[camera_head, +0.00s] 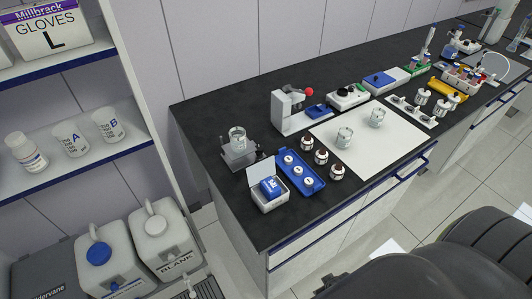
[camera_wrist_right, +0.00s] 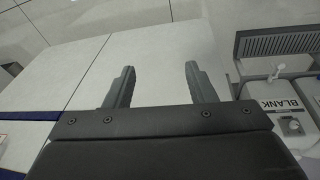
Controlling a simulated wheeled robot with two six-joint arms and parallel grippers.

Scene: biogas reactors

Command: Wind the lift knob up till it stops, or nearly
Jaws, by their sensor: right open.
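A small grey lift stand (camera_head: 238,155) sits near the left end of the black bench, with a glass beaker (camera_head: 238,138) standing on its top plate. The lift's knob is too small to make out for certain in the head view. My left gripper is not in either view.
A white box with a blue item (camera_head: 270,190) and a blue tray of round pieces (camera_head: 299,173) stand right of the lift. A device with a red ball (camera_head: 309,92) stands behind. Shelves and a BLANK canister (camera_head: 163,230) are at left.

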